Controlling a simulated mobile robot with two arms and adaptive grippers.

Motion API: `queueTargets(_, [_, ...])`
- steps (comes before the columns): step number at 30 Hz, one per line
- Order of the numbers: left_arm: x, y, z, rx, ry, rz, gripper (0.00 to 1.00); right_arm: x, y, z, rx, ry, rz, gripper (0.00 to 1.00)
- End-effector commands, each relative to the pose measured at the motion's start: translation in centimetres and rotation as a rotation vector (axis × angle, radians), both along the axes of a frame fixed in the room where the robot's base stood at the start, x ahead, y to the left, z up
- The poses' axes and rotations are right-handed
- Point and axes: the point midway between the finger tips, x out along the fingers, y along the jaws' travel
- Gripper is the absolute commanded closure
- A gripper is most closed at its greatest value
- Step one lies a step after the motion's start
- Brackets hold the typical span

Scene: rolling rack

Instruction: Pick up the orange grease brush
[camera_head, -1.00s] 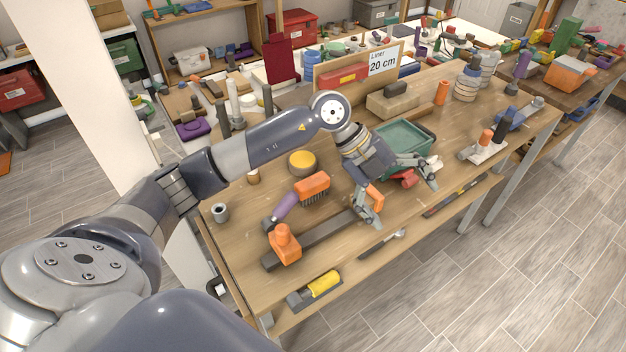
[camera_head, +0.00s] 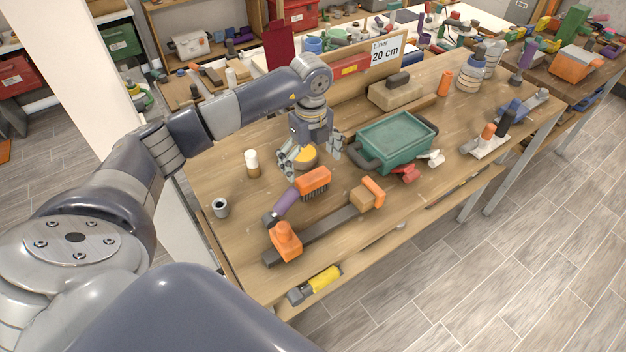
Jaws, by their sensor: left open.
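The orange grease brush (camera_head: 314,181) lies on the wooden bench top, with dark bristles along its lower side and a purple handle (camera_head: 286,202) running down to the left. My left gripper (camera_head: 312,161) is open and points down behind the brush, with its fingers on either side of a yellow-topped round container (camera_head: 301,155). I cannot tell whether the fingers touch the container. The brush is not between the fingers. My right gripper does not show.
An orange block tool (camera_head: 285,241) and a long dark bar (camera_head: 326,234) lie in front of the brush. A green tray (camera_head: 397,140) stands to the right. A white-capped bottle (camera_head: 252,163) and a small grey cup (camera_head: 220,207) stand to the left.

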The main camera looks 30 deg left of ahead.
Motion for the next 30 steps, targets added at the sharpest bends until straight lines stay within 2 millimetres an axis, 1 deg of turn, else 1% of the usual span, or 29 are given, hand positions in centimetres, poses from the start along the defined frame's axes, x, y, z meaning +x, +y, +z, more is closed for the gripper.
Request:
queueTargets(1, [-0.2,0.0,-0.3,0.0,0.005,-0.001,0.02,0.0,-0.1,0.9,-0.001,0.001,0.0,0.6])
queueTargets(3, [-0.3,0.1,-1.3,-0.001,0.006,-0.001,0.02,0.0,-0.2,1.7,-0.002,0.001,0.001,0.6])
queueTargets(5, [-0.4,0.2,-2.1,0.0,0.005,0.0,0.02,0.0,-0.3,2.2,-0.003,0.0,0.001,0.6])
queueTargets(6, [-0.3,0.1,-2.8,0.0,0.005,0.0,0.02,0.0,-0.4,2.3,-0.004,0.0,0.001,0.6])
queueTargets(9, [-0.3,0.1,-4.0,0.0,0.004,-0.002,0.02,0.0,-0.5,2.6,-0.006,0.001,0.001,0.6])
queueTargets(12, [-0.2,0.1,-4.5,0.0,0.001,-0.002,0.02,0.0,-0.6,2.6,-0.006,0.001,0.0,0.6])
queueTargets(17, [-0.2,0.1,-4.5,0.0,0.0,-0.002,0.02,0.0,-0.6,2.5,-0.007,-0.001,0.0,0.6])
queueTargets(18, [-0.2,0.1,-4.5,0.0,0.0,-0.002,0.04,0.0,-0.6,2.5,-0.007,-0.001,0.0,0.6])
queueTargets(20, [-0.2,0.1,-4.5,0.0,0.0,-0.002,0.18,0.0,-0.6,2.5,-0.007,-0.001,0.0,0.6])
queueTargets(21, [-0.2,0.1,-4.5,0.0,0.0,-0.002,0.27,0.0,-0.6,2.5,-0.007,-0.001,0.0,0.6])
queueTargets(23, [-0.2,0.1,-4.5,0.0,0.0,-0.002,0.4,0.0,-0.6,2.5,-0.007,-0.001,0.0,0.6])
queueTargets(24, [-0.2,0.1,-4.5,0.0,0.0,-0.002,0.49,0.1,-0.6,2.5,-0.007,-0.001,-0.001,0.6])
queueTargets(25, [-0.2,0.1,-4.5,0.0,0.001,-0.002,0.53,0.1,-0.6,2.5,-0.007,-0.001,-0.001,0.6])
queueTargets(30, [-0.2,0.1,-4.5,0.0,0.0,-0.002,0.53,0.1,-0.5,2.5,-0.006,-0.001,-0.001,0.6])
